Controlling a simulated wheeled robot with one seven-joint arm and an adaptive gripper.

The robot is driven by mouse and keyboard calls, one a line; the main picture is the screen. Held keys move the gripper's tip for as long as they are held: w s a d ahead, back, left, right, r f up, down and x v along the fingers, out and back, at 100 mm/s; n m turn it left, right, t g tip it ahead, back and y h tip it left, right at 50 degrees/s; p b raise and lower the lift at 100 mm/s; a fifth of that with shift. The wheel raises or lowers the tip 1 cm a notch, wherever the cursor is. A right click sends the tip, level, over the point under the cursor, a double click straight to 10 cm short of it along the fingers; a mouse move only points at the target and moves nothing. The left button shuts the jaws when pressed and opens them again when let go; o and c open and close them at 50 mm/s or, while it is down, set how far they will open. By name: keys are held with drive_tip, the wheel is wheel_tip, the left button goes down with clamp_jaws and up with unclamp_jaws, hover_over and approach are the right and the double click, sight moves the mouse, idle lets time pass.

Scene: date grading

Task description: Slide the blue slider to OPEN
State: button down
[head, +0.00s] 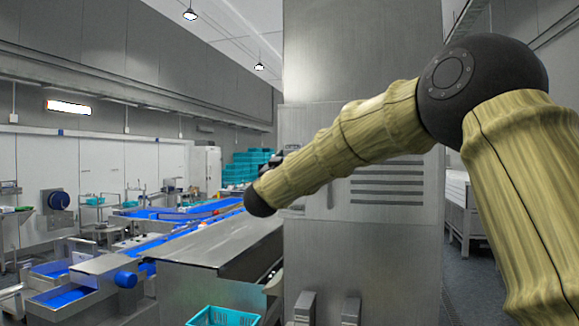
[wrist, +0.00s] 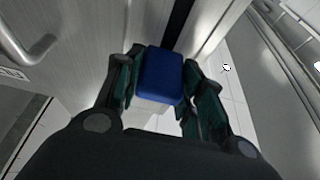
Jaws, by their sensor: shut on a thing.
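The blue slider (wrist: 160,75) is a rounded blue block in the middle of the wrist view. It sits at a dark vertical slot (wrist: 180,20) in a pale metal face. My gripper (wrist: 158,88) has a dark green finger on each side of the block and is shut on it. No OPEN marking can be read in either view. In the head view my arm reaches left across a tall metal cabinet (head: 362,75), and the slider is hidden there behind the arm.
A metal handle (wrist: 25,45) stands out at the left of the wrist view. In the head view a steel housing (head: 215,245), blue conveyor belts (head: 150,245) and a teal crate (head: 222,317) lie left of the cabinet. Stacked teal crates (head: 245,168) stand farther back.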

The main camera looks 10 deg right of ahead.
drive_tip(key=shift+r, duration=0.45)
drive_tip(key=c, duration=1.2)
unclamp_jaws()
drive_tip(key=shift+o, duration=0.2)
drive_tip(key=shift+f, duration=0.15)
drive_tip(key=shift+f, duration=0.1)
drive_tip(key=shift+s+a+f, duration=0.15)
drive_tip(key=shift+s+a, duration=0.05)
drive_tip(key=shift+s, duration=0.05)
drive_tip(key=v, duration=1.1)
drive_tip(key=shift+s+a, duration=0.1)
